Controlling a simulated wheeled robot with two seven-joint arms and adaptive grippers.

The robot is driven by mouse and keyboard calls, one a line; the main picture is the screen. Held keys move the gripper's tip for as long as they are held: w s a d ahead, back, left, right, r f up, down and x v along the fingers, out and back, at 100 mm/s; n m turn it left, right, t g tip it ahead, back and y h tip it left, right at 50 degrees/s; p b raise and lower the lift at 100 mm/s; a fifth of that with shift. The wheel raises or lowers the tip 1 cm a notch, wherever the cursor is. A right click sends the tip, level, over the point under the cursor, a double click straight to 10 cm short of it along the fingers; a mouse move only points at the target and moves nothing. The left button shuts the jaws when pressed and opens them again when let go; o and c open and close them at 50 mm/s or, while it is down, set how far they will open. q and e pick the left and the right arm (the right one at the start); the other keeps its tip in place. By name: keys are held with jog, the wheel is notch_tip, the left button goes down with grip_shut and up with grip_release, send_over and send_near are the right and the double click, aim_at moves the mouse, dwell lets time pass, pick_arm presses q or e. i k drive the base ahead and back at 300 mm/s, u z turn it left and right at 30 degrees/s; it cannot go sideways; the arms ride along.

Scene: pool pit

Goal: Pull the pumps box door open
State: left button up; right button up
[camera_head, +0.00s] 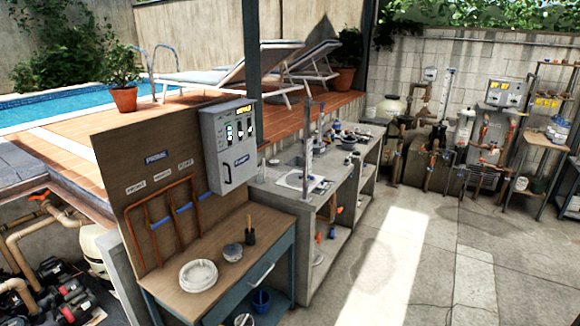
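A grey control box (214,150) is mounted at the right end of an upright wooden panel, above a workbench. It has a small yellow display, several lit indicators, a blue label (242,161) and a dark vertical handle (227,173) low on its front. The label's lettering is too small to read surely, so I cannot confirm that this is the pumps box. Its front looks closed. A second grey box (505,93) with yellow displays hangs on the far back wall. Neither of my grippers is in view.
The workbench (225,228) below the box holds a stack of white plates or lids (198,275), a small jar (233,252) and a dark-handled tool (250,231). A cluttered counter (335,180) stands to its right. Open concrete floor (450,250) lies at the right.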

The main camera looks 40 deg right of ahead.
aim_at(237, 164)
jog(key=z, duration=1.3)
jog(key=i, duration=1.15)
jog(key=u, duration=0.6)
jog(key=i, duration=1.05)
jog(key=u, duration=0.6)
